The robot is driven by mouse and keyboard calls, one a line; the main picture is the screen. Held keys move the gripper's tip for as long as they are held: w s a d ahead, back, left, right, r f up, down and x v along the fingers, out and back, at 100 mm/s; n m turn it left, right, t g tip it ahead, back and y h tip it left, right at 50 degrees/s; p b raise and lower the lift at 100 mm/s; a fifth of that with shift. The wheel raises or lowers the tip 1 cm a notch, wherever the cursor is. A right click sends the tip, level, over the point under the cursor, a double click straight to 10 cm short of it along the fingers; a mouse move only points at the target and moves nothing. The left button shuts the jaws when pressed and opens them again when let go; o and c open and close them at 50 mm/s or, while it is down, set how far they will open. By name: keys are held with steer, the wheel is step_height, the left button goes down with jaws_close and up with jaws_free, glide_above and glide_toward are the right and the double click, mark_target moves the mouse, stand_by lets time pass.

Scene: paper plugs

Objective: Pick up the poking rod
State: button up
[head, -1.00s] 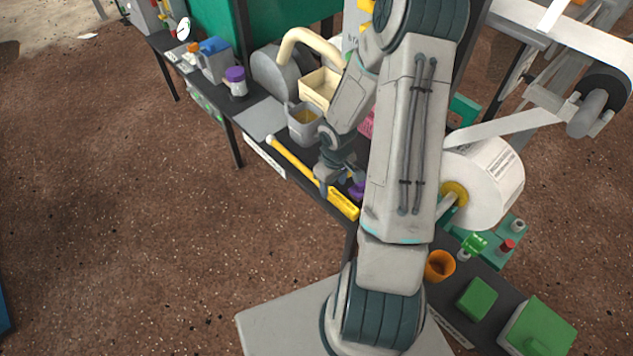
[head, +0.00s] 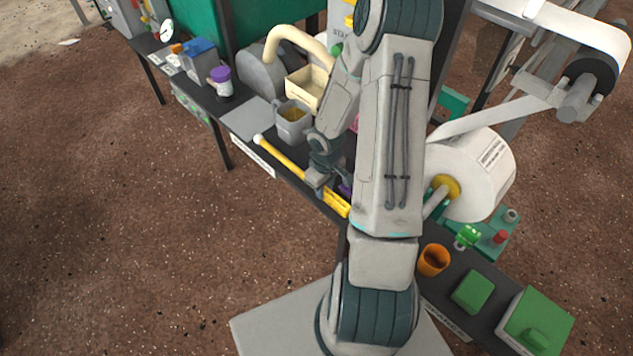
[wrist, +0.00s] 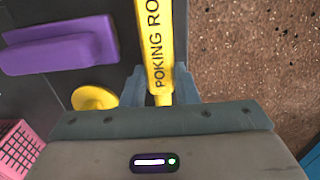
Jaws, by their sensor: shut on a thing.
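The poking rod (head: 281,155) is a long yellow bar with a pale round tip at its far left end. It lies along the front edge of the dark bench in the head view. In the wrist view the rod (wrist: 155,45) carries the black lettering "POKING RO" and passes between my fingers. My gripper (wrist: 160,85) is shut on the rod, with one finger on each side of it. In the head view my gripper (head: 318,183) is down at the bench, around the rod's thicker part. I cannot tell whether the rod touches the bench.
A purple block (wrist: 60,45) and a yellow round piece (wrist: 95,98) lie close beside the rod. A pink basket (wrist: 18,145) is near. A grey jug (head: 292,125) stands behind the rod. The open floor (wrist: 250,50) lies in front of the bench.

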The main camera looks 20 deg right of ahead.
steer(key=shift+r+p, duration=0.35)
steer(key=shift+r, duration=0.35)
step_height(320, 180, up, 3)
steer(key=shift+f+p, duration=0.1)
steer(key=shift+p, duration=0.65)
steer(key=s+d+r+p, duration=0.3)
steer(key=s+r, duration=0.3)
steer(key=s, duration=0.5)
steer(key=shift+s+r, duration=0.15)
steer(key=shift+r, duration=0.25)
